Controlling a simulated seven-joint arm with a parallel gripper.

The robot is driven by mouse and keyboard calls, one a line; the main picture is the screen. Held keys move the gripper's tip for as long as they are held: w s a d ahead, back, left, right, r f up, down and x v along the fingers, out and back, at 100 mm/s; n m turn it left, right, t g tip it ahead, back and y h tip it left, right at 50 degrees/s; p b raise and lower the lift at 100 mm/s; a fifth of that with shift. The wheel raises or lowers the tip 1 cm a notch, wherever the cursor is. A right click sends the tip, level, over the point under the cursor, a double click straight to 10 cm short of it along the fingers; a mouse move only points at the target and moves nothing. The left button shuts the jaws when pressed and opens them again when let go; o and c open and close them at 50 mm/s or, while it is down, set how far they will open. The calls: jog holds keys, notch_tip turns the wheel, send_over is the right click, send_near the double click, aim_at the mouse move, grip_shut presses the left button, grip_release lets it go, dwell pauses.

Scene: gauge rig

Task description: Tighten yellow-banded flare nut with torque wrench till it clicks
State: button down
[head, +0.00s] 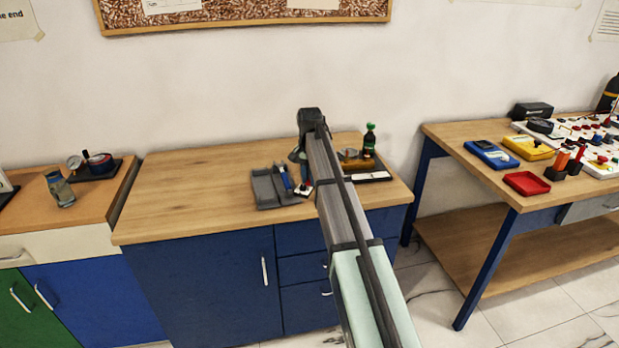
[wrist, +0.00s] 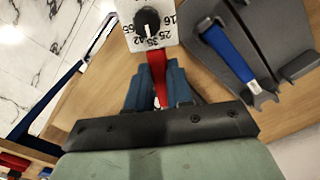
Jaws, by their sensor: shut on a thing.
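In the wrist view my gripper (wrist: 160,80) is shut on a red handle-like piece (wrist: 157,75), pinched between its blue fingers. The red piece meets a white dial block (wrist: 138,37) with a black knob and printed numbers. The block also shows small in the head view (head: 304,191), below my gripper. A blue-handled wrench (wrist: 230,52) with an open jaw lies in a grey tray (wrist: 199,75), right of the fingers. I cannot make out the yellow-banded flare nut, or tell which tool is the torque wrench. My arm hides part of the bench.
The wooden bench top (head: 190,190) is clear on the left. A green-capped bottle (head: 369,141) and a brass-coloured piece (head: 355,163) stand right of my arm. A gauge set (head: 95,164) sits at left.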

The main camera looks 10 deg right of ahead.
jog(key=shift+w+d, duration=0.6)
jog(key=shift+w, duration=0.3)
dwell(0.6)
jog(key=c, duration=1.7)
grip_release()
grip_shut()
jog(key=shift+w+a+m, duration=1.05)
jog(key=shift+a+m, duration=0.1)
jog(key=shift+m, duration=0.15)
jog(key=shift+w+a+m, duration=0.6)
jog(key=shift+a+m, duration=0.05)
jog(key=shift+m, duration=0.05)
dwell(0.4)
jog(key=shift+w+a+m, duration=0.45)
jog(key=shift+w+m, duration=0.2)
jog(key=shift+m, duration=0.05)
dwell(0.9)
